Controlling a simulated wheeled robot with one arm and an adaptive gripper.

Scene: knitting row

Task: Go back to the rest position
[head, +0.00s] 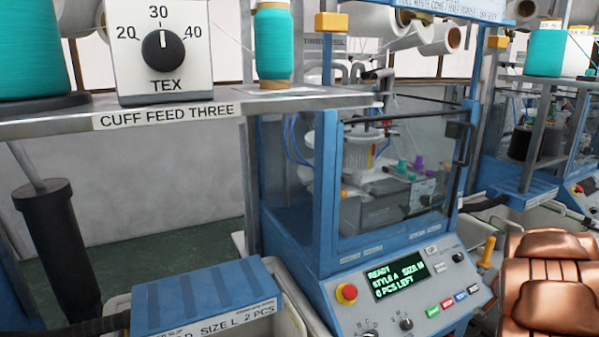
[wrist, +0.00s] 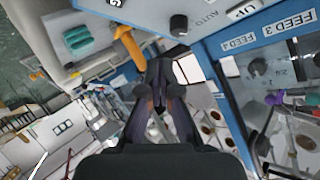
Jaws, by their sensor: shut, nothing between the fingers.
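My gripper (wrist: 164,82) shows in the wrist view, its dark fingers running up from the bottom middle. The fingertips come together and hold nothing. In the wrist view the fingers are in front of a blue machine frame (wrist: 208,65) and an orange handle (wrist: 128,45); I cannot tell how near they are. I cannot make out my gripper in the head view.
A blue knitting machine (head: 325,200) with a control panel (head: 395,285) stands in the middle. A shelf (head: 60,128) at the left carries a dial box (head: 190,80) and teal cones (head: 272,45). A blue-lidded bin (head: 200,290) is below.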

